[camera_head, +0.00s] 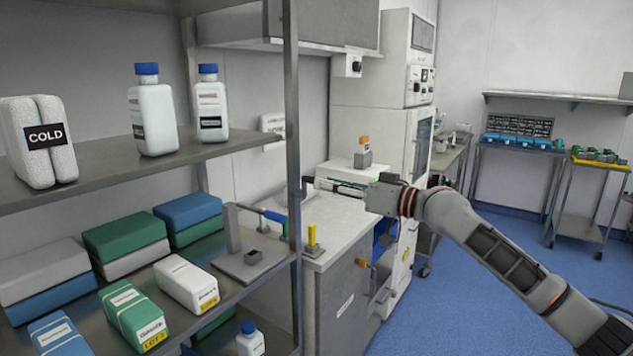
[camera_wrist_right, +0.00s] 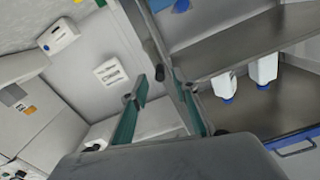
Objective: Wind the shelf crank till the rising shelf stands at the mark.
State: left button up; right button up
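A grey post on a flat base plate (camera_head: 233,266) stands on the lower shelf of the rack, with a blue-gripped bar (camera_head: 273,216) reaching right from near its top; it looks like the crank. A yellow upright piece (camera_head: 312,236) stands on the white counter to its right. I cannot tell which part is the rising shelf or the mark. My right gripper (camera_head: 340,184) is above the counter, right of the rack post and apart from the crank. In the wrist view its green fingers (camera_wrist_right: 160,108) are spread with nothing between them. My left gripper is not in view.
The rack's upper shelf (camera_head: 100,186) holds a COLD pack (camera_head: 44,165) and two blue-capped bottles (camera_head: 152,118). Boxes fill the lower shelf. The metal rack post (camera_head: 292,130) stands between the shelves and my right gripper. Blue floor (camera_head: 450,310) is open at right.

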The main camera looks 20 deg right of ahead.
aim_at(313, 181)
jog(key=x, duration=0.5)
grip_shut()
